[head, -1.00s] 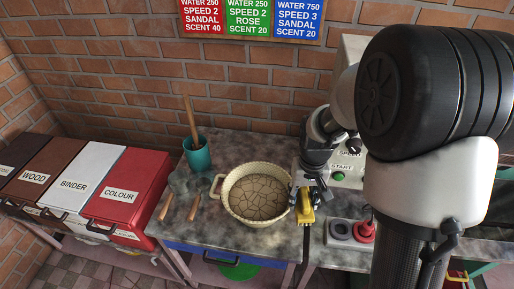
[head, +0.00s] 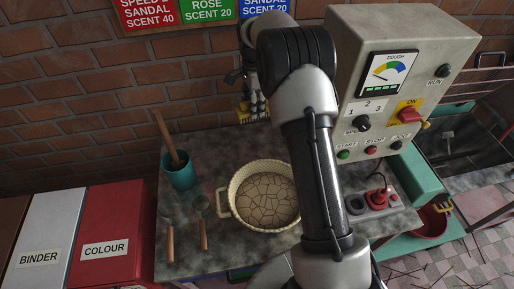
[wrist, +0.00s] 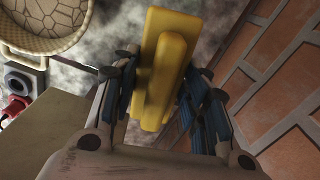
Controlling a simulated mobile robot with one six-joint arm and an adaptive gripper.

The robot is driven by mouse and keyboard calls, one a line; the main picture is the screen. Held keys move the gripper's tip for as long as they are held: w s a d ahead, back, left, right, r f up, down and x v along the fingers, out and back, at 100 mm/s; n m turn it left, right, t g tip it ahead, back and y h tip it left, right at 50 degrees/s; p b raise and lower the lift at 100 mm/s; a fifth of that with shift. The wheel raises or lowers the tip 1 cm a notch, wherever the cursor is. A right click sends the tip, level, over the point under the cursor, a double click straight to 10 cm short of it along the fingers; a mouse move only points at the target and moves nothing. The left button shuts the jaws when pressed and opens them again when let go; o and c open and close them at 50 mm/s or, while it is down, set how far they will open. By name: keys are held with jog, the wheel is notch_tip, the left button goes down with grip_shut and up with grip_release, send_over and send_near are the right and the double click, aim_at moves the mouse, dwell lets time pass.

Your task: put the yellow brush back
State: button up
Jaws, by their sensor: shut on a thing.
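The yellow brush shows as a yellow block (wrist: 167,65) in the wrist view, between the blue-padded fingers of my gripper (wrist: 160,88). My gripper is shut on it. In the head view my gripper (head: 254,108) is raised near the brick wall, behind the cream basin and left of the control box. A small part of the yellow brush (head: 243,114) shows there below the fingers. My arm hides part of the table.
The cream basin (head: 235,190) of cracked dough stands on the stone table (head: 210,252). A teal cup (head: 181,170) with a wooden stick stands left of it, with wooden-handled tools in front. The grey control box (head: 420,40) stands right.

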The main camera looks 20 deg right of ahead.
jog(key=shift+w+d+r+m, duration=0.1)
jog(key=shift+w+d+m, duration=0.55)
jog(key=shift+m, duration=0.35)
jog(key=shift+d+f, duration=0.1)
jog(key=shift+f, duration=0.25)
notch_tip(320, 180, down, 19)
jog(key=b, duration=0.5)
jog(key=shift+w+f, duration=0.1)
jog(key=shift+f, duration=0.05)
jog(key=o, duration=0.6)
jog(key=shift+f, duration=0.1)
jog(key=o, duration=0.4)
